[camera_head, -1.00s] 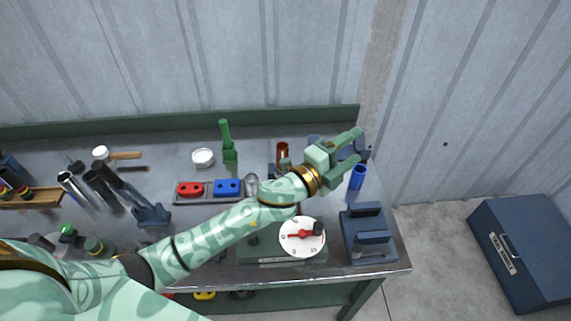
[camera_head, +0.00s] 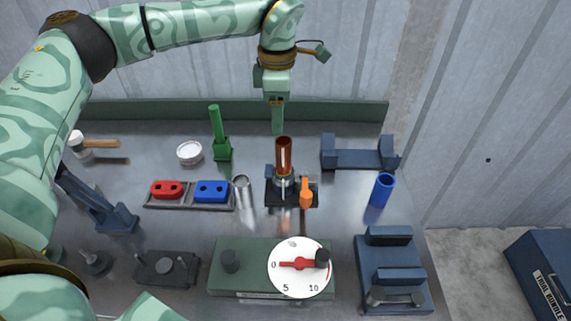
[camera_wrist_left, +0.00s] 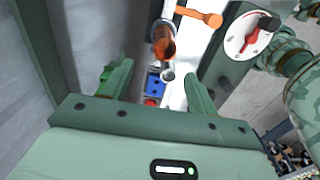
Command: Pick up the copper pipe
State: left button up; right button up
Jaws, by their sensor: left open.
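The copper pipe (camera_head: 284,153) stands upright in a dark clamp fixture (camera_head: 271,198) with an orange handle (camera_head: 306,192). It also shows in the left wrist view (camera_wrist_left: 163,42), ahead of the fingers, with its open end facing the camera. My left gripper (camera_head: 277,127) points down just behind the pipe in the head view, seen edge-on, so its fingers overlap. In the left wrist view my left gripper (camera_wrist_left: 158,78) is open and empty, with the pipe apart from both fingers. My right gripper is not in view.
A blue cup (camera_head: 381,190) and a dark blue cradle (camera_head: 360,158) stand right of the pipe. A metal tube (camera_head: 243,191) and a tray with red and blue blocks (camera_head: 189,204) lie left. A dial gauge (camera_head: 300,267) is in front. A green post fixture (camera_head: 221,150) stands back left.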

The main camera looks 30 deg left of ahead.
aim_at(280, 139)
pick_arm(q)
notch_tip(280, 139, down, 7)
jog(key=shift+w+d+r+b, duration=0.1)
jog(key=shift+b, duration=0.5)
jog(key=f, duration=0.2)
jog(key=f+b, duration=0.1)
jog(key=d+f, duration=0.1)
jog(key=f, duration=0.1)
jog(key=shift+f, duration=0.35)
jog(key=shift+r, duration=0.1)
jog(key=c, duration=1.2)
